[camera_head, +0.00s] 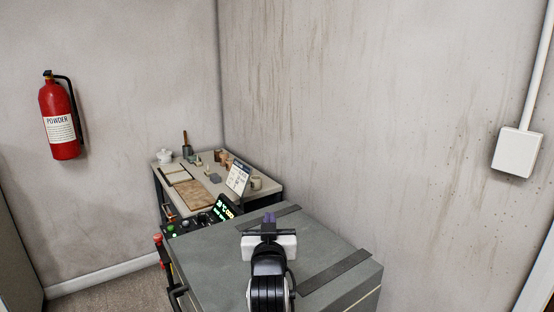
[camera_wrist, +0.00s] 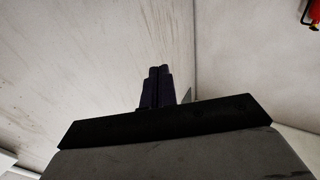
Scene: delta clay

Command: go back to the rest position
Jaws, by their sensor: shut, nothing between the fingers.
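My gripper (camera_head: 269,217) is in the lower middle of the head view, in front of a grey box-shaped unit with dark straps. Its two dark fingers are together with nothing between them. In the wrist view my gripper (camera_wrist: 158,70) points towards the bare walls and their corner. No object is close to the fingertips there.
The grey unit (camera_head: 210,250) has a green-lit display (camera_head: 223,208) and knobs at its left. Behind it a table (camera_head: 245,198) carries a board, pots and a card. A red extinguisher (camera_head: 59,120) hangs on the left wall. A white box (camera_head: 517,151) is on the right wall.

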